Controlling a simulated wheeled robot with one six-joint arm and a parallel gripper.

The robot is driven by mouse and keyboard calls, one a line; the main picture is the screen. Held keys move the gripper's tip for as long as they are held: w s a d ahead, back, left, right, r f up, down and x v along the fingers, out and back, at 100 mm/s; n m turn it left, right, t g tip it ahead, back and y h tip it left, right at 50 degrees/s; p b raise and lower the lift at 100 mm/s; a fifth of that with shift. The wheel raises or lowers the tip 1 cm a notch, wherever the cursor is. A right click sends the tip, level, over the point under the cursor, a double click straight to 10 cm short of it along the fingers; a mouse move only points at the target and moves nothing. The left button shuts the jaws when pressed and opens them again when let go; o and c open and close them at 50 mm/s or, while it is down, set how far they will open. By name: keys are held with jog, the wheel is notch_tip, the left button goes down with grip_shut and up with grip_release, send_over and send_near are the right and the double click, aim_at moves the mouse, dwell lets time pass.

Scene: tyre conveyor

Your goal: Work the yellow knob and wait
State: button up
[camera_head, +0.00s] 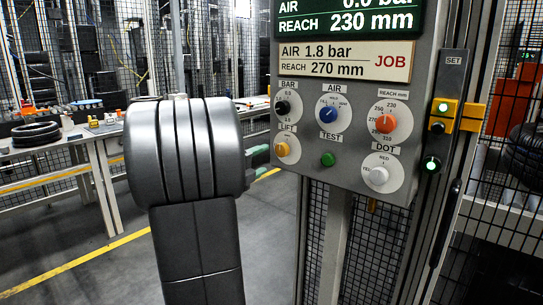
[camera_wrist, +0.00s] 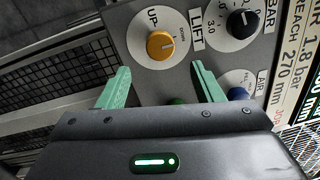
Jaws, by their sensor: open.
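The yellow knob (camera_head: 282,149), under the LIFT label, sits at the lower left of the grey panel (camera_head: 345,180). In the wrist view the yellow knob (camera_wrist: 160,44) shows large on its white dial, with UP printed beside it and a pale line on its face. My gripper (camera_wrist: 161,74) is open, its two green fingers apart and pointing at the panel below the knob in that view. Nothing is between them, and the knob appears ahead of the fingertips, apart from them. In the head view my arm hides most of the gripper.
Close to the yellow knob are the black BAR knob (camera_head: 288,106), blue AIR knob (camera_head: 328,114) and green TEST button (camera_head: 328,159). The orange REACH knob (camera_head: 383,122) and white DOT knob (camera_head: 379,176) are further right. The dark display (camera_head: 345,20) reads REACH 230 mm; the JOB plate (camera_head: 345,60) reads 1.8 bar, 270 mm.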

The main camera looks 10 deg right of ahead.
aim_at(280, 152)
jog(key=v, duration=0.6)
jog(key=shift+s+a, duration=0.2)
jog(key=shift+a, duration=0.1)
jog(key=shift+d, duration=0.1)
jog(key=x, duration=1.3)
jog(key=shift+w+d, duration=0.15)
jog(key=shift+d, duration=0.05)
jog(key=shift+w+d, duration=0.1)
